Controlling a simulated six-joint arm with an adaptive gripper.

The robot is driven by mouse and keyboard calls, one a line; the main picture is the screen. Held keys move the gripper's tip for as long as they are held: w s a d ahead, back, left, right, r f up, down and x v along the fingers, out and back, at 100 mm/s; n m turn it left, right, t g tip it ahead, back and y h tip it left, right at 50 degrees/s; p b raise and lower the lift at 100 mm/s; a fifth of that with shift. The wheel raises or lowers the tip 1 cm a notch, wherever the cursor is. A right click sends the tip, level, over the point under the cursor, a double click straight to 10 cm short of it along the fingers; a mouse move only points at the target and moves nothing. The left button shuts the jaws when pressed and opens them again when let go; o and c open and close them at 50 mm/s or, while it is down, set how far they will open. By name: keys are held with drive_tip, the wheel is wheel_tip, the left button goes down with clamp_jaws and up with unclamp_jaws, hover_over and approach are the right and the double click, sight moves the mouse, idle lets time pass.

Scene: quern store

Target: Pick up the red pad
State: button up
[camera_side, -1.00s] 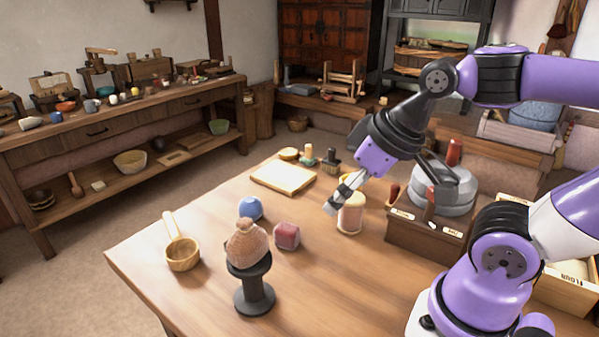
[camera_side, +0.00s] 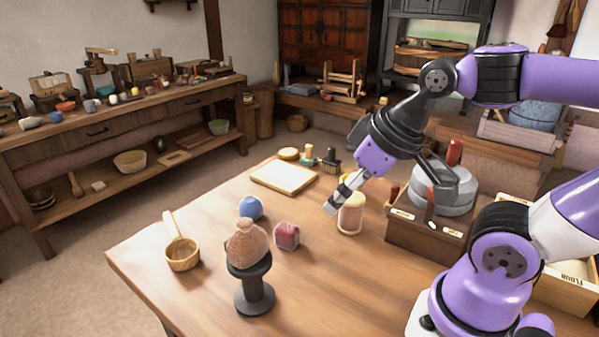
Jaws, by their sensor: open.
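The red pad (camera_side: 287,236) is a small, dull red block with rounded edges. It rests on the wooden table, right of the stand with the pink-brown lump. My gripper (camera_side: 332,207) is open, above the table and to the right of the red pad, apart from it. Its fingers point down and left and overlap the left side of a jar in the picture. I cannot tell whether they touch the jar. Nothing shows between the fingers.
A pink-brown lump (camera_side: 246,244) sits on a dark stand (camera_side: 255,290) beside the pad. A blue ball (camera_side: 250,208) lies behind it. A wooden ladle (camera_side: 182,254) is at left, a pale jar (camera_side: 351,218) at right, a board (camera_side: 284,178) behind. The front table area is clear.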

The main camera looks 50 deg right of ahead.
drive_tip(key=n+g, duration=0.1)
drive_tip(key=n, duration=0.1)
approach(291, 228)
drive_tip(key=shift+y, duration=0.4)
drive_tip(key=x, duration=0.4)
drive_tip(key=shift+w+d+f, duration=0.1)
drive_tip(key=shift+f, duration=0.1)
drive_tip(key=shift+d+x, duration=0.2)
drive_tip(key=shift+x, duration=2.85)
drive_tip(key=c, duration=1.2)
